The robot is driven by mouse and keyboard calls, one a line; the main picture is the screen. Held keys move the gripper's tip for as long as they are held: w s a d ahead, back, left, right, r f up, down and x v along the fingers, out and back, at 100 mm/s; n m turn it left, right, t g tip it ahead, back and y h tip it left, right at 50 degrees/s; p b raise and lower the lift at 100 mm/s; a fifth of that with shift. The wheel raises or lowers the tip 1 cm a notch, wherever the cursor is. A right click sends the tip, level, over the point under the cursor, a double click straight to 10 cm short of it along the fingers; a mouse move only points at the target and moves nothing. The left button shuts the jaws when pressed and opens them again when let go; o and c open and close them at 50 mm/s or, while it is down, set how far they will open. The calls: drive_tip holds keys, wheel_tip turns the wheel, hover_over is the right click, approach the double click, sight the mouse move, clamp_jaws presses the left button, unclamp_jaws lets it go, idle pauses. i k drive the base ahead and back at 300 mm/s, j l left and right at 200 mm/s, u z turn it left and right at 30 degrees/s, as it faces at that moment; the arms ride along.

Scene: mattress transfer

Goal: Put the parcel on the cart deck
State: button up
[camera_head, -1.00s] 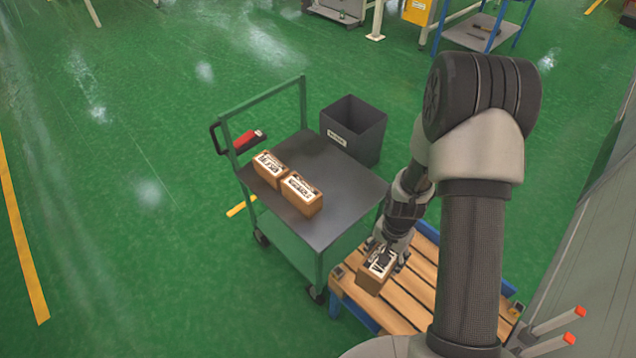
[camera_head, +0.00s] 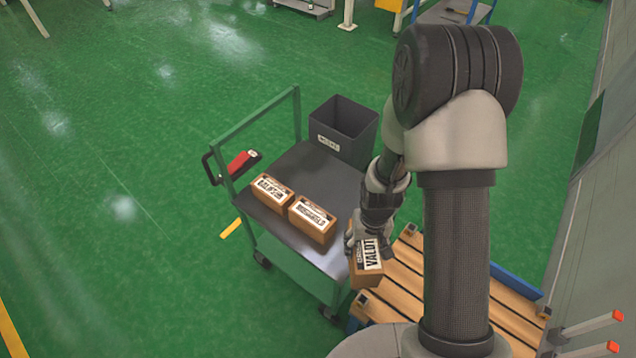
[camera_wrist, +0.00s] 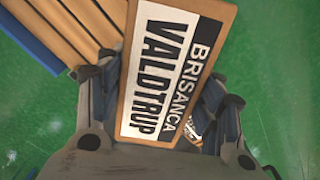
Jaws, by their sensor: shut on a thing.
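The parcel (camera_head: 366,267) is a brown box with a white and black label. My gripper (camera_head: 364,240) is shut on it and holds it near the cart's right edge, beside the wooden slatted platform. In the wrist view the parcel (camera_wrist: 172,70) fills the middle between my fingers, its label reading BRISANCA VALDTRUP. The cart deck (camera_head: 285,233) is dark grey, on a green frame with a push handle. Two other labelled brown boxes stand on it, a left one (camera_head: 267,195) and a right one (camera_head: 312,221). The deck's right part is partly hidden by my arm.
The slatted wooden platform (camera_head: 405,290) with a blue frame lies right of the cart. A red device (camera_head: 240,162) sits by the cart handle. Bare deck shows behind the two boxes.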

sight(334, 186)
drive_tip(key=i+j+z, duration=0.15)
drive_tip(key=j, duration=0.2)
drive_tip(key=i+j+z, duration=0.1)
drive_tip(key=i+j, duration=0.15)
drive_tip(key=i+j+z, duration=0.15)
drive_tip(key=j, duration=0.3)
drive_tip(key=i+j+z, duration=0.15)
drive_tip(key=j, duration=0.25)
drive_tip(key=i+j+z, duration=0.15)
drive_tip(key=j, duration=0.25)
drive_tip(key=i+j+z, duration=0.1)
drive_tip(key=j, duration=0.3)
